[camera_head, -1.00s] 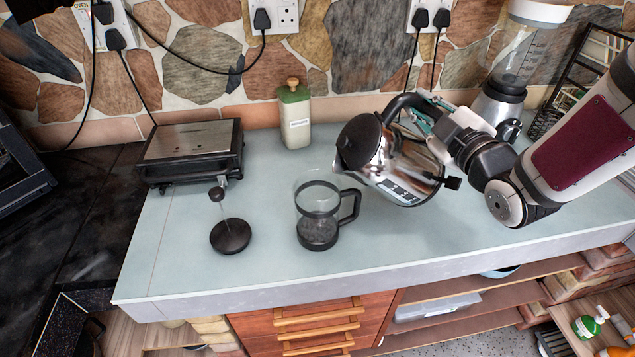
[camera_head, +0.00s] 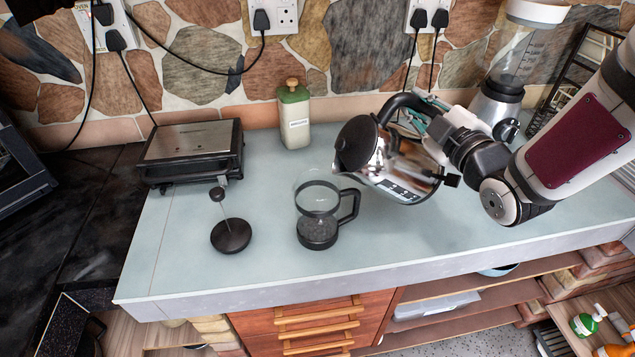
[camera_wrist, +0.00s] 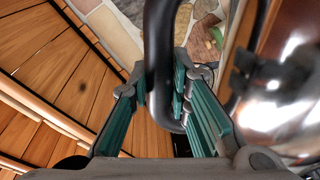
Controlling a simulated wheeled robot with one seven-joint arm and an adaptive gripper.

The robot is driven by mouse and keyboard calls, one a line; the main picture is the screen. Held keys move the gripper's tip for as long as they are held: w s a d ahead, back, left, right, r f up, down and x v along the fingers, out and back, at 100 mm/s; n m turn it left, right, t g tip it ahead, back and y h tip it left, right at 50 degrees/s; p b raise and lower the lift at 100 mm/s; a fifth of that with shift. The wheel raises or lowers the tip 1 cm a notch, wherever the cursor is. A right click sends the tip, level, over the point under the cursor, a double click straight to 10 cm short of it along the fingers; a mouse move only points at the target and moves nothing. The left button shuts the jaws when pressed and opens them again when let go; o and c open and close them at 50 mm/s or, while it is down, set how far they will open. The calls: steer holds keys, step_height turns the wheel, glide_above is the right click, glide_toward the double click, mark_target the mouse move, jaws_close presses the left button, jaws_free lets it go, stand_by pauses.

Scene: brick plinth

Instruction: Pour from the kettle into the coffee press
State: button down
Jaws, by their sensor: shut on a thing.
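The kettle (camera_head: 400,166) is shiny metal with a black lid and black handle. My gripper (camera_head: 425,108) is shut on its handle and holds it tilted, with the spout side toward the left. In the wrist view the black handle (camera_wrist: 160,60) sits between my gripper's teal fingers (camera_wrist: 165,100). The kettle's metal body (camera_wrist: 285,100) shows blurred at the right. The coffee press (camera_head: 317,230), a glass jug with a black base and handle, stands upright and open on the counter. It is left of and below the kettle in the head view. No stream of liquid is visible.
The press's plunger lid (camera_head: 231,236) stands on the counter (camera_head: 270,260) left of the jug. A sandwich grill (camera_head: 192,155) is at the back left, a green-lidded jar (camera_head: 295,117) at the back, and a blender (camera_head: 502,90) at the back right.

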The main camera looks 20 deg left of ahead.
mark_target(399, 95)
steer(key=shift+s+a+r+n+p, duration=0.35)
steer(key=shift+a+r+n+p, duration=0.1)
steer(key=shift+r+p, duration=0.2)
steer(key=shift+s+a+r+n+p, duration=0.3)
steer(key=shift+a+r+n+p, duration=0.2)
steer(key=shift+r, duration=0.2)
stand_by(1.5)
steer(key=shift+s+a+r+n+p, duration=0.75)
steer(key=shift+a+r+n+p, duration=0.1)
steer(key=shift+r+p, duration=0.1)
stand_by(1.4)
steer(key=shift+s+a+r+n+p, duration=0.3)
steer(key=shift+s+a, duration=0.2)
steer(key=shift+a, duration=0.1)
steer(key=shift+s+a+r+n+p, duration=0.2)
steer(key=shift+s+a+n+p, duration=0.1)
steer(key=shift+s+a, duration=0.2)
stand_by(1.7)
